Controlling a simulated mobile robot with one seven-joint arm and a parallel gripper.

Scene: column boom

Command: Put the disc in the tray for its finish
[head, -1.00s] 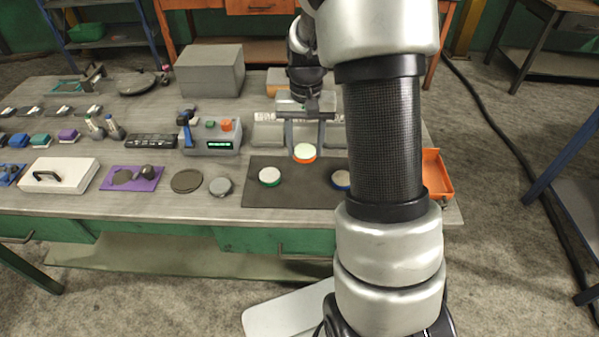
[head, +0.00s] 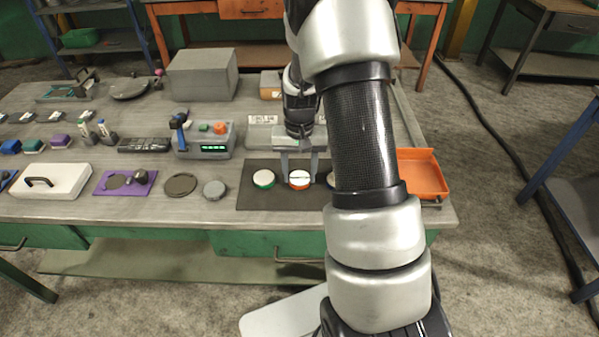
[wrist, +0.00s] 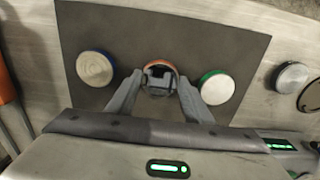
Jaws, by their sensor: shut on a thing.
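My gripper (head: 299,179) is shut on the orange-rimmed disc (head: 299,184), its fingers on either side. The disc is at or just above the dark mat (head: 255,201); any gap is unclear. In the wrist view the orange-rimmed disc (wrist: 160,65) shows between my fingertips, partly covered by a dark part. A green-rimmed disc (head: 263,178) sits to its left in the head view. A blue-rimmed disc (wrist: 95,68) is on its other side, mostly hidden by my arm in the head view. Labelled grey trays (head: 262,136) stand behind the mat; their labels are unclear.
A device with a lit green display (head: 213,148) stands left of the trays. A grey round piece (head: 214,189) and a dark round pad (head: 180,184) lie left of the mat. An orange tray (head: 422,175) sits at the right table edge. My arm covers the mat's right part.

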